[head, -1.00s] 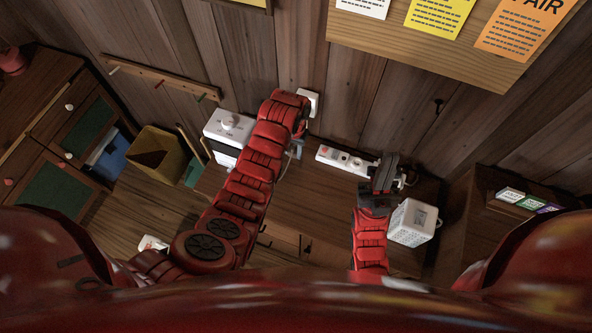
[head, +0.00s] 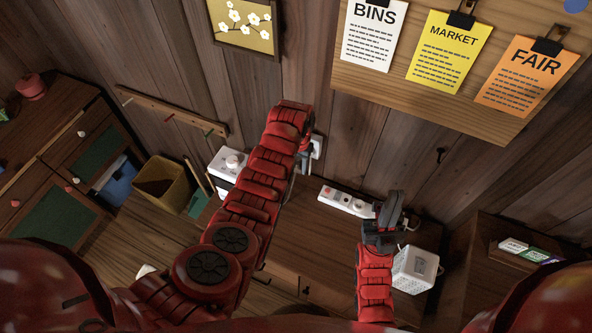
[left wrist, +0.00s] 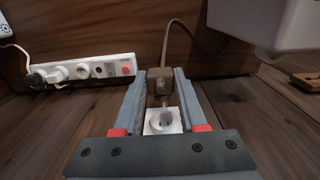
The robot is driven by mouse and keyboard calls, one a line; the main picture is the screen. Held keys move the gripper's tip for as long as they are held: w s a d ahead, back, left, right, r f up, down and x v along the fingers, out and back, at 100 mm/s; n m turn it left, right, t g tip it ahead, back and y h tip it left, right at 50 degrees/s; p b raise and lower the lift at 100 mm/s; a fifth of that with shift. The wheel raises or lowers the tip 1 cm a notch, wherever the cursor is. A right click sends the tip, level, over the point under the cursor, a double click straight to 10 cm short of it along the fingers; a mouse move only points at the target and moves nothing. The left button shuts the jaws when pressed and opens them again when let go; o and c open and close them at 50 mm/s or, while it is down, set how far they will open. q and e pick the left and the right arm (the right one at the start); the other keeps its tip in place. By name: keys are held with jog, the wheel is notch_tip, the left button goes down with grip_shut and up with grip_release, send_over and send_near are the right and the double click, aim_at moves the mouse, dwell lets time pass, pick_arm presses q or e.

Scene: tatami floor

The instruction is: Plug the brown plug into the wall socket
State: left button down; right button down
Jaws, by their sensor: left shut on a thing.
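In the left wrist view, the brown plug (left wrist: 159,84) is between the two fingers of my left gripper (left wrist: 160,88), which is shut on it. Its brown cord runs up and to the right. The white wall socket (left wrist: 163,122) shows just below the plug in that view, its round face and a hole visible, so the plug is out of it. In the head view, my left gripper (head: 304,158) is beside the wall socket (head: 317,146), and my arm hides the plug. My right gripper (head: 391,212) is over the desk; its fingertips are unclear.
A white power strip (head: 347,201) lies on the desk, with plugs at one end in the wrist view. A white box-shaped device (head: 415,270) stands beside my right arm. Another white appliance (head: 228,165) is left of my left arm. A notice board (head: 400,88) hangs above.

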pick_arm(q)
jog(key=shift+w+d, duration=0.25)
jog(key=shift+w, duration=0.15)
jog(key=shift+w+d+f+b, duration=0.2)
jog(key=shift+w+b, duration=0.25)
jog(key=shift+b, duration=0.7)
jog(key=shift+w+d+b, duration=0.15)
jog(key=shift+w+b, duration=0.35)
jog(key=shift+b, duration=0.75)
jog(key=shift+w+d+r+b, duration=0.2)
jog(key=shift+w+b, duration=0.25)
jog(key=shift+b, duration=0.7)
jog(key=shift+w+d+b, duration=0.2)
jog(key=shift+w+b, duration=0.3)
jog(key=shift+b, duration=1.4)
jog(key=shift+c, duration=1.9)
grip_release()
